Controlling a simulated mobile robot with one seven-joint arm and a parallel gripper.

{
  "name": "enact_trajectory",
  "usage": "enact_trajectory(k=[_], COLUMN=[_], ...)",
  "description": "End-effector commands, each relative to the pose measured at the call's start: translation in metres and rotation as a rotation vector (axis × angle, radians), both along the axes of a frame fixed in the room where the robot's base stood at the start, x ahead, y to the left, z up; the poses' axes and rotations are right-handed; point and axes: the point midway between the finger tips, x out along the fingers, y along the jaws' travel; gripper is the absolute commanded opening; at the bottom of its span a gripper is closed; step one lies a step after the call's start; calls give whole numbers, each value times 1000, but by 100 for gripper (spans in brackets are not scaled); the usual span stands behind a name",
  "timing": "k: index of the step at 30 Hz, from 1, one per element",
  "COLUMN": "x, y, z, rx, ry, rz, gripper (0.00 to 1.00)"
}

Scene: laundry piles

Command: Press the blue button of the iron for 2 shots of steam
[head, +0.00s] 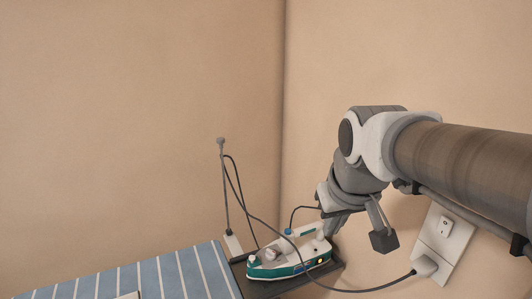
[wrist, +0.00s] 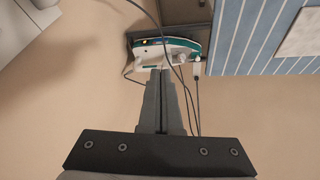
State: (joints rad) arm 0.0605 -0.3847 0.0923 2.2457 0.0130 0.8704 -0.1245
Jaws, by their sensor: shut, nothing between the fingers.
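The white and teal iron (head: 283,268) rests on a dark plate at the end of the striped ironing board, with a small orange light on its side. Its blue button (head: 288,231) shows at the handle's upper left end. In the wrist view the iron (wrist: 176,50) is at the top centre, and I cannot make out the blue button there. My gripper (wrist: 161,71) is shut and empty, its tips pointing at the iron. In the head view my gripper (head: 331,226) is just right of the handle, and I cannot tell whether it touches.
The blue striped ironing board (head: 185,277) lies left of the iron. A thin upright rod (head: 223,185) carries the cord behind it. A cord runs to a white wall socket (head: 443,236) at the right. Walls close off the back and right.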

Motion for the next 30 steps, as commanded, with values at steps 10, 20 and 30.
enact_trajectory(k=[10, 20, 30], x=[74, 139, 176], y=[12, 25, 32], z=[-3, -25, -45], rx=[-11, 10, 36], ry=[61, 110, 129], rz=[102, 198, 251], gripper=[0, 0, 0])
